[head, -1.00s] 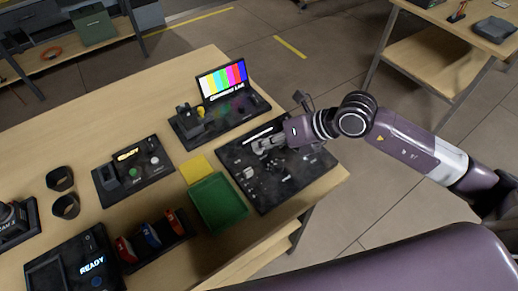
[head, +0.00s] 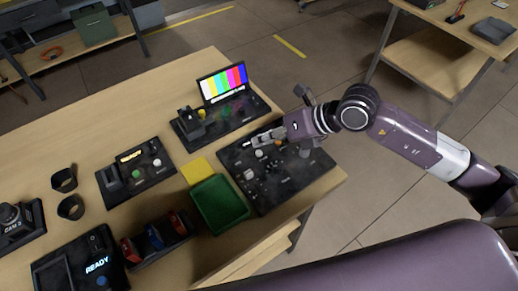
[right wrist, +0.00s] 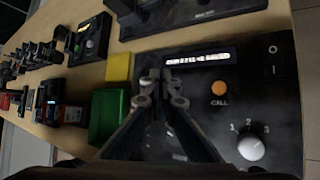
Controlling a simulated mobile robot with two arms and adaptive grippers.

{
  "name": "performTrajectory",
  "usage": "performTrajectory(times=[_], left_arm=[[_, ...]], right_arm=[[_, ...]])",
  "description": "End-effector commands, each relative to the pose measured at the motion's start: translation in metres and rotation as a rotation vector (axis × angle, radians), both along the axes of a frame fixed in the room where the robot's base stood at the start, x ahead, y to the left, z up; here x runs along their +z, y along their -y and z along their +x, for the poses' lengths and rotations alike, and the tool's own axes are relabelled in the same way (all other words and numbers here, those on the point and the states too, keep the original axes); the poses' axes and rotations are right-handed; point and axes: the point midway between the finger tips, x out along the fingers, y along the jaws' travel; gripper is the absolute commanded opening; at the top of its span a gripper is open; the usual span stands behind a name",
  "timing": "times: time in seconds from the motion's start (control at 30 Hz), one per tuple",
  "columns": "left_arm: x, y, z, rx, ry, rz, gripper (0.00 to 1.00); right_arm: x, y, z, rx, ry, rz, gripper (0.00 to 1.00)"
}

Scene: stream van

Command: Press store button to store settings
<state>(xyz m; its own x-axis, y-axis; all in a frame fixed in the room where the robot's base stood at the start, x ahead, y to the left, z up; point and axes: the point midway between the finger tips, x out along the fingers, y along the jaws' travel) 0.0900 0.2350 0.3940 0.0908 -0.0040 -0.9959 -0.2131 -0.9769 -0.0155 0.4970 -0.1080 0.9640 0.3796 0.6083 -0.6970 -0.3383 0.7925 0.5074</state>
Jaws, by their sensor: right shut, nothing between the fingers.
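The black control panel (head: 290,185) lies on the table near its right end. In the right wrist view it has a lit text display (right wrist: 200,59), an orange CALL button (right wrist: 219,88), a white knob (right wrist: 251,148) marked 1 2 3 and a rocker switch (right wrist: 272,61). I cannot make out a store label; part of the panel is hidden behind the fingers. My right gripper (head: 252,141) is shut and empty over the panel's far left part. In the wrist view its fingertips (right wrist: 161,76) appear left of the display; contact cannot be told. My left gripper is not in view.
A green tray (head: 220,228) and yellow pad (head: 196,171) sit left of the panel. Behind is a colour-bar screen (head: 222,82) on a black unit. A small box with buttons (head: 136,171) and a READY unit (head: 77,270) stand further left.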

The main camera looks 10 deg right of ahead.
Motion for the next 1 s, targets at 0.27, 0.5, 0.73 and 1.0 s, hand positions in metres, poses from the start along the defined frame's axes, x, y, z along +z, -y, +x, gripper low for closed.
performTrajectory(times=[0.27,0.5,0.73,1.0], left_arm=[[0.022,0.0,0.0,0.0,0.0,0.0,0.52],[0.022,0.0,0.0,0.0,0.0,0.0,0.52],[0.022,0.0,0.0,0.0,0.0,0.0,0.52],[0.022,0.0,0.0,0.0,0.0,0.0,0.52]], right_arm=[[0.032,0.0,0.0,0.0,0.001,0.0,0.0],[0.035,0.0,0.0,-0.001,0.0,-0.001,0.0],[0.035,0.0,0.0,-0.001,0.001,0.0,0.0],[0.035,0.0,0.0,-0.001,0.001,0.0,0.0]])
